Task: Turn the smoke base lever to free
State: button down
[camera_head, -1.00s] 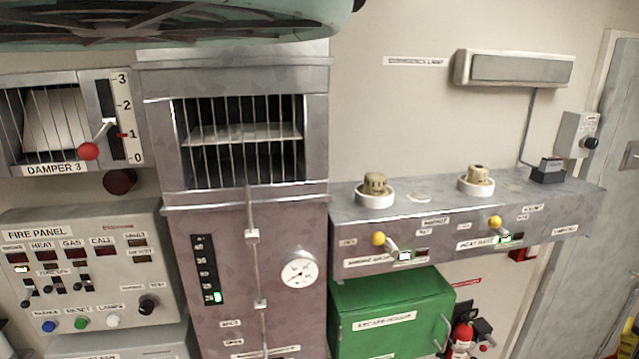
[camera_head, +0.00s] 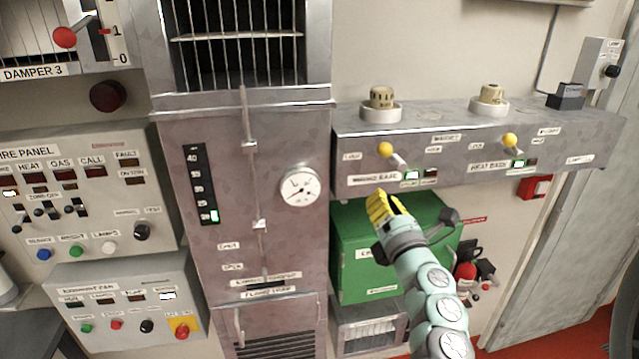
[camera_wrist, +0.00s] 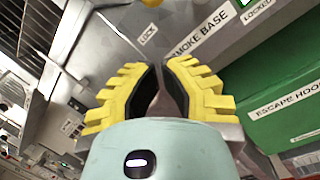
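The smoke base lever (camera_head: 387,150) has a yellow ball knob on a short metal arm at the left of the grey bench front. The knob leans up and left, toward a small label that reads LOCK in the wrist view (camera_wrist: 148,34). A green indicator (camera_head: 411,175) is lit beside its SMOKE BASE label (camera_head: 373,180). In the wrist view only the edge of the yellow knob (camera_wrist: 152,3) shows at the top. My gripper (camera_head: 380,198) has yellow fingers, just below the lever and apart from it. The fingers (camera_wrist: 160,75) are parted with nothing between them.
A second yellow-knobbed lever (camera_head: 510,140), the heat base one, is to the right. Detectors on white bases (camera_head: 381,107) stand on the bench top. A green escape hood box (camera_head: 350,235) is under the bench behind my arm. A tall grey cabinet with a gauge (camera_head: 300,187) stands left.

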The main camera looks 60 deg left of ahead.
aim_at(366, 160)
jog(key=w+a+n, duration=0.1)
jog(key=a, duration=0.2)
jog(key=w+a+b, duration=0.1)
jog(key=a, duration=0.2)
jog(key=w+a+n+h+b, duration=0.1)
jog(key=w+a, duration=0.1)
jog(key=a, duration=0.2)
jog(key=shift+w+f+n+t, duration=0.1)
jog(key=shift+n+t, duration=0.2)
jog(key=p, duration=0.1)
jog(key=r+p, duration=0.2)
jog(key=shift+w+d+r, duration=0.25)
jog(key=shift+d, duration=0.15)
jog(key=shift+d+r+p, duration=0.45)
jog(key=shift+d+p, duration=0.05)
jog(key=shift+p, duration=0.2)
jog(key=shift+w+r, duration=0.1)
jog(key=shift+w+r, duration=0.1)
jog(key=shift+m, duration=0.4)
